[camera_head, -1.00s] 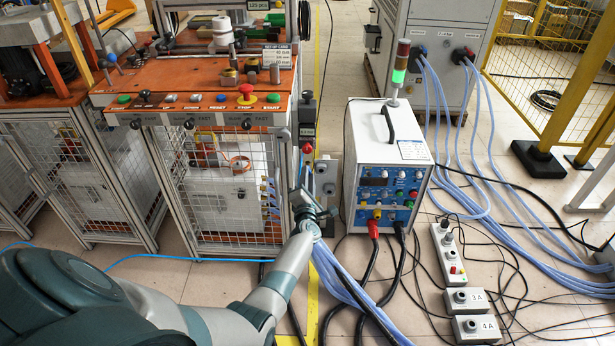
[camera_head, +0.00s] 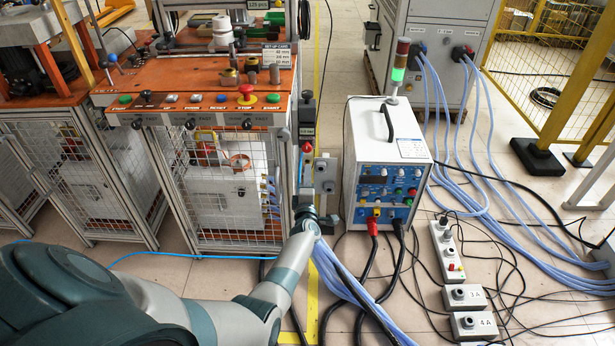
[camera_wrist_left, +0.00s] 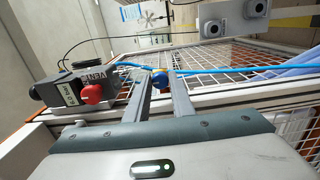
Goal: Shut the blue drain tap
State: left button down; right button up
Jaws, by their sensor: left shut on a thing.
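The blue drain tap (camera_wrist_left: 159,78) is a small round blue knob at the top centre of the left wrist view, between my fingertips. My left gripper (camera_wrist_left: 161,86) is shut on it, one grey finger on each side. In the head view my left gripper (camera_head: 306,208) is low at the right front corner post of the orange-topped bench. There my own wrist hides the tap and the fingertips. Whether the tap stands open or shut cannot be told. My right gripper is not in view.
A red vent knob (camera_wrist_left: 93,94) on a grey block is left of my fingers. A blue hose (camera_wrist_left: 205,68) runs close by the tap. Wire mesh (camera_wrist_left: 222,92) lies beyond. The white power unit (camera_head: 385,170) stands right of my wrist, with thick cables (camera_head: 350,285) below.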

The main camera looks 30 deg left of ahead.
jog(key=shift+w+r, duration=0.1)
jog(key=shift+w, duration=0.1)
pick_arm(q)
jog(key=c, duration=1.6)
grip_release()
jog(key=shift+o, duration=0.3)
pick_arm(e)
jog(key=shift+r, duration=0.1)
pick_arm(q)
jog(key=shift+s+d, duration=0.1)
jog(key=p+v, duration=0.1)
jog(key=v, duration=1.6)
jog(key=shift+s+p, duration=0.15)
jog(key=shift+p, duration=0.25)
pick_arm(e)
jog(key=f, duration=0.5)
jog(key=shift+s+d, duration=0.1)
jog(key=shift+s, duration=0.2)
